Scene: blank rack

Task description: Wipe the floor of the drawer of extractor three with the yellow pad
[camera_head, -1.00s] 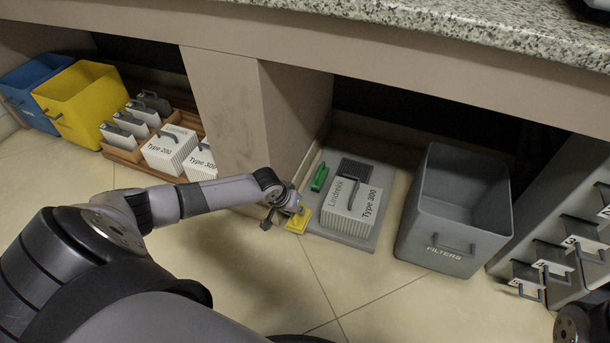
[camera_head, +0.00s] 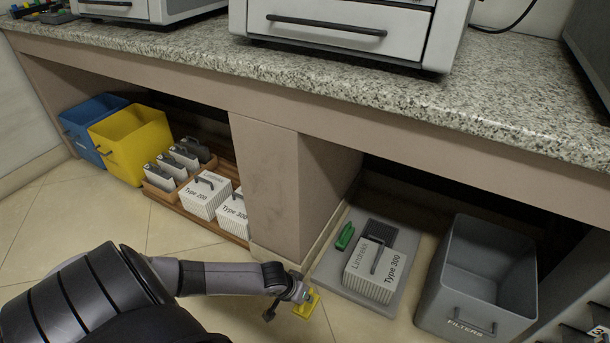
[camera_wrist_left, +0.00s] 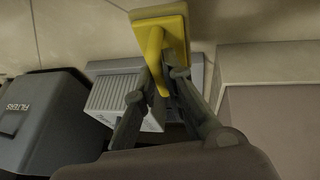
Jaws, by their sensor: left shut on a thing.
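The yellow pad (camera_head: 306,303) shows near the floor in the head view, at the end of my left arm. In the left wrist view the pad (camera_wrist_left: 172,32) has a flat plate and a yellow handle. My left gripper (camera_wrist_left: 162,82) is shut on that handle. In the head view my left gripper (camera_head: 290,295) is beside the front left corner of the grey mat. Two machines stand on the counter, each with a drawer front, among them a closed drawer (camera_head: 326,26) with a dark bar handle. I cannot tell which machine is extractor three. My right gripper is not in view.
The granite counter (camera_head: 300,75) overhangs the shelf space. A grey mat (camera_head: 335,270) holds a Type 300 filter (camera_head: 362,272) and a green item (camera_head: 345,236). A grey FILTERS bin (camera_head: 440,300), yellow bin (camera_head: 108,150) and blue bin (camera_head: 75,125) stand below. Floor at left is open.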

